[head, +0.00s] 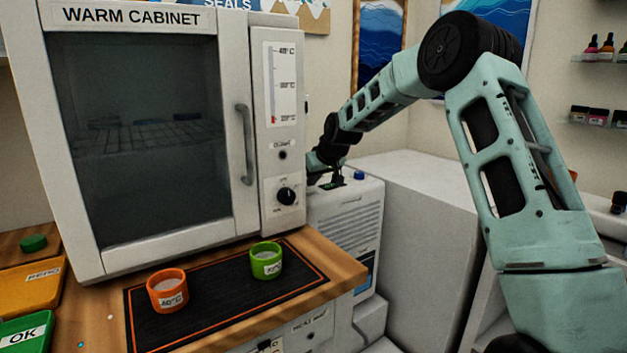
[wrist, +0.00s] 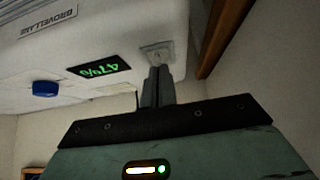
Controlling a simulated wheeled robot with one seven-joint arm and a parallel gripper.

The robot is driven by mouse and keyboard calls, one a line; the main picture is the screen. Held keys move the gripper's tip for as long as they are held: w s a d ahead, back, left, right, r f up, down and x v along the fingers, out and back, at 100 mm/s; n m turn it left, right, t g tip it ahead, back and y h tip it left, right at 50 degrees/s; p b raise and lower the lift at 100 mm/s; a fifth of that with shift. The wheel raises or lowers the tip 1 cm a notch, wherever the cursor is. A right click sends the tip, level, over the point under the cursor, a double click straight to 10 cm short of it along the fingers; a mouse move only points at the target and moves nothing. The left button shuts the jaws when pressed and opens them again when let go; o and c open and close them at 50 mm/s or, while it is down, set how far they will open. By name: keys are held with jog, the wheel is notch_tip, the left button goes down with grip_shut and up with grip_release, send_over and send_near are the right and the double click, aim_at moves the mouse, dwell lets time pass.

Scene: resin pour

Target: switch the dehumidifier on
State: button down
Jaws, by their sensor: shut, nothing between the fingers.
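The dehumidifier (head: 345,222) is a white box with a slatted front, standing right of the warm cabinet. Its top shows in the wrist view (wrist: 120,25), with a lit green display (wrist: 100,70) reading 47%, a blue knob (wrist: 45,88) and a small square switch plate (wrist: 157,49). My gripper (head: 334,182) is over the dehumidifier's top in the head view. In the wrist view my gripper (wrist: 158,70) is shut and empty, its fingertips at the lower edge of the switch plate. I cannot tell whether they touch it. The switch's position is partly hidden and unclear.
The warm cabinet (head: 150,130) stands close left of my gripper. An orange cup (head: 167,291) and a green cup (head: 266,261) sit on a dark mat (head: 215,325) in front of it. A white counter (head: 440,180) lies right of the dehumidifier. A wooden frame (wrist: 225,38) hangs on the wall.

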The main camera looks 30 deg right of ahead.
jog(key=shift+r, duration=0.1)
jog(key=shift+r+p, duration=0.35)
jog(key=shift+p, duration=0.1)
jog(key=p+v, duration=0.1)
jog(key=v, duration=1.1)
jog(key=shift+s+p, duration=0.3)
jog(key=shift+s, duration=0.2)
jog(key=shift+f, duration=0.15)
